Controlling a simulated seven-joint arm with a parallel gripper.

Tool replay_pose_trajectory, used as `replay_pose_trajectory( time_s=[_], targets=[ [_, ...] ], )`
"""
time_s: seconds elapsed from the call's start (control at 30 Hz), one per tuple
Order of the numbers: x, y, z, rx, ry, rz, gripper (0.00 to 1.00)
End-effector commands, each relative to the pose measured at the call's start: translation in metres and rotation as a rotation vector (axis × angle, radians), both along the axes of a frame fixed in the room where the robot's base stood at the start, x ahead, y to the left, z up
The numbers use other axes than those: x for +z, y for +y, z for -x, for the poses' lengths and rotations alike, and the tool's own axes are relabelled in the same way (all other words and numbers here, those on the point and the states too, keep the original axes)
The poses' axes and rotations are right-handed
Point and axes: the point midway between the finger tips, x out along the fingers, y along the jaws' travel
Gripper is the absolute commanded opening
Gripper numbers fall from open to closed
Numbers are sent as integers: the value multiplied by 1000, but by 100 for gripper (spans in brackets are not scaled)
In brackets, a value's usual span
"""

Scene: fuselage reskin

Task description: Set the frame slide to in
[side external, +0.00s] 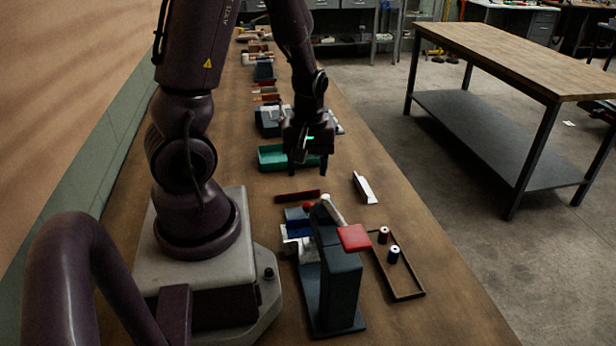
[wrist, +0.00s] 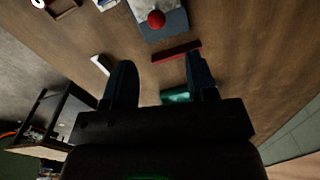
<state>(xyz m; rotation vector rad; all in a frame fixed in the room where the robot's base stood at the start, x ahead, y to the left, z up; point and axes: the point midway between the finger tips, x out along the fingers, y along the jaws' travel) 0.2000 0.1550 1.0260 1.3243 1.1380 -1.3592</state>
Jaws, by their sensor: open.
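A dark blue-grey fixture (side external: 338,285) stands on the bench in front of my base. A red ball knob (side external: 309,206) shows at its far end, and a pale rod and a red block (side external: 353,238) are at its top. In the wrist view the red knob (wrist: 156,18) sits on a grey-blue part (wrist: 165,28) at the top edge. Which part is the frame slide, and how it is set, I cannot tell for sure. My gripper (side external: 308,170) is open and empty, pointing down beyond the fixture; its fingers also show in the wrist view (wrist: 160,68).
A dark red bar (side external: 297,196) lies between gripper and fixture. A white angled piece (side external: 364,188) lies to the right. A green tray (side external: 272,157) is behind the gripper. A brown tray (side external: 408,296) with two spools (side external: 393,254) is right of the fixture.

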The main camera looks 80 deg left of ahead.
Motion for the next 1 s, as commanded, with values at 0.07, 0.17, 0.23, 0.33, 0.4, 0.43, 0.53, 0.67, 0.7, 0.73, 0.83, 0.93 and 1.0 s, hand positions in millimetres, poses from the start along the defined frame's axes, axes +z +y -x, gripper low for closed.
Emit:
replay_pose_trajectory(
  time_s=[0.07, 0.17, 0.23, 0.33, 0.4, 0.43, 0.53, 0.67, 0.7, 0.73, 0.83, 0.93, 1.0],
  targets=[
    [-4, 17, -4, 184, 50, 17, 52],
    [-2, 29, -8, 515, 114, 52, 52],
    [1, 34, -11, 735, 156, 74, 52],
    [8, 36, -16, 997, 206, 103, 52],
    [13, 35, -18, 1128, 234, 122, 52],
    [15, 34, -19, 1169, 245, 128, 52],
    [15, 29, -18, 1250, 275, 137, 52],
    [6, 26, -16, 1274, 283, 134, 52],
    [1, 24, -15, 1273, 285, 133, 52],
    [-3, 23, -15, 1273, 284, 134, 52],
    [-21, 18, -12, 1272, 286, 133, 52],
    [-42, 12, -8, 1272, 285, 132, 52],
    [-56, 8, -6, 1272, 286, 133, 52]
  ],
)
